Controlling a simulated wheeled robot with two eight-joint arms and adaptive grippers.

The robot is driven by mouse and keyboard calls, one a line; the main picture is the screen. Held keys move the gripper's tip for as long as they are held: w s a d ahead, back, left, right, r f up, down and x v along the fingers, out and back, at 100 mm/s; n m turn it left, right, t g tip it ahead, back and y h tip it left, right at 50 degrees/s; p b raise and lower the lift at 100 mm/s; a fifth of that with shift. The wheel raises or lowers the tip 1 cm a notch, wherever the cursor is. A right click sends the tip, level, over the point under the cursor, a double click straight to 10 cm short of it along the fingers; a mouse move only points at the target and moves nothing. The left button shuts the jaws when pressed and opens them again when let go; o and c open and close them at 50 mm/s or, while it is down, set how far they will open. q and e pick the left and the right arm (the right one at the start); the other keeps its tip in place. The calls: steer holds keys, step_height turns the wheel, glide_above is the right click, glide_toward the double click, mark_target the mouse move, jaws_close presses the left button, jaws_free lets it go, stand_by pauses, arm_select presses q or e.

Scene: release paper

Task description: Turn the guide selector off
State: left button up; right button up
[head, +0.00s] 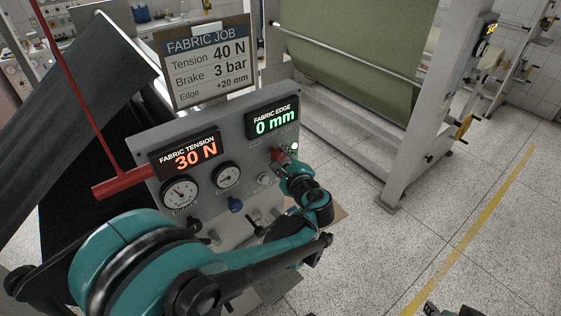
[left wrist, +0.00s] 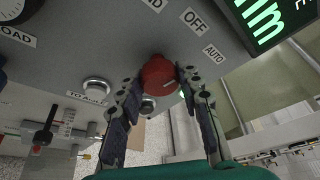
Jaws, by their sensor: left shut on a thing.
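The guide selector is a red knob (left wrist: 158,76) on the grey control panel (head: 226,150). Labels ending in "ND", then "OFF" and "AUTO", stand around it in the left wrist view. A small light mark shows on the knob; I cannot tell which label it points to. My left gripper (left wrist: 157,84) has its two fingers on either side of the knob, shut on it. In the head view my left gripper (head: 284,163) reaches the panel's right side, below the fabric edge display (head: 272,118), reading 0 mm, and largely hides the knob.
A fabric tension display (head: 187,154) reads 30 N, above two gauges. A job sign (head: 205,62) stands behind the panel. A red bar (head: 122,182) juts out left. Open floor lies right.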

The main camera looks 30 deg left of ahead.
arm_select(q)
steer(key=shift+n+b, duration=0.5)
steer(key=shift+n, duration=0.2)
steer(key=shift+t, duration=0.4)
steer(key=o, duration=1.2)
steer(key=shift+c, duration=0.2)
steer(key=shift+s+d, duration=0.1)
steer(key=v, duration=1.1)
steer(key=shift+s+d, duration=0.2)
steer(key=shift+d, duration=0.1)
